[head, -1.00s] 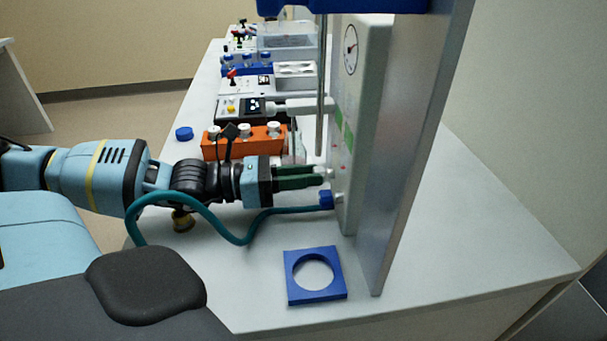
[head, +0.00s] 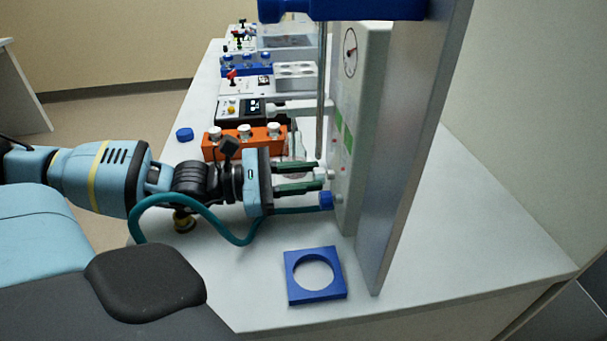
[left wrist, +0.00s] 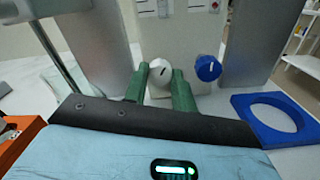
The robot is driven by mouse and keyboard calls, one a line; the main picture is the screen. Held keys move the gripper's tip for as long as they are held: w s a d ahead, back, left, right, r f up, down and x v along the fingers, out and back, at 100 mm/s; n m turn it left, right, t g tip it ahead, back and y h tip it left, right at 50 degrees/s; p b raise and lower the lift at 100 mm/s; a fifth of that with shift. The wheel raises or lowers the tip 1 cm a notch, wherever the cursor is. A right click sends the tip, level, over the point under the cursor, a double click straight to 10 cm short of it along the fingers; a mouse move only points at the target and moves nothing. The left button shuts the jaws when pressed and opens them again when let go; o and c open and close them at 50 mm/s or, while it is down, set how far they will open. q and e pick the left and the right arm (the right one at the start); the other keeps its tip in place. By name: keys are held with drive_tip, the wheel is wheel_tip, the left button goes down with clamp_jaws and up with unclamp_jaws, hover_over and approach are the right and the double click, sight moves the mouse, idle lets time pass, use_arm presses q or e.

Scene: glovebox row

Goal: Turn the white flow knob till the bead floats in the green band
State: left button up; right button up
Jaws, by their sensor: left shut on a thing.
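The white flow knob (left wrist: 160,72) has a dark pointer mark and sits on the front of the upright panel (head: 365,110). My left gripper (head: 322,178) is shut on it, with one green finger on each side, as the left wrist view shows (left wrist: 160,88). A blue knob (left wrist: 208,68) is just right of it in the left wrist view, and low on the panel in the head view (head: 326,200). Green bands (head: 347,139) show on the panel's edge-on face. The bead cannot be made out. My right gripper is not in view.
A blue square holder with a round hole (head: 315,275) lies on the bench in front. An orange rack (head: 245,140) with white-capped bottles stands behind my left wrist. A metal post (head: 410,150) stands right of the panel. A teal hose hangs below my wrist.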

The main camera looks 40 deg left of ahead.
use_arm(q)
drive_tip(key=m, duration=0.5)
drive_tip(key=shift+m, duration=0.3)
drive_tip(key=m, duration=0.5)
drive_tip(key=shift+f+p, duration=0.1)
drive_tip(key=shift+p, duration=0.25)
drive_tip(key=shift+m, duration=0.3)
drive_tip(key=o, duration=1)
drive_tip(key=shift+s, duration=0.1)
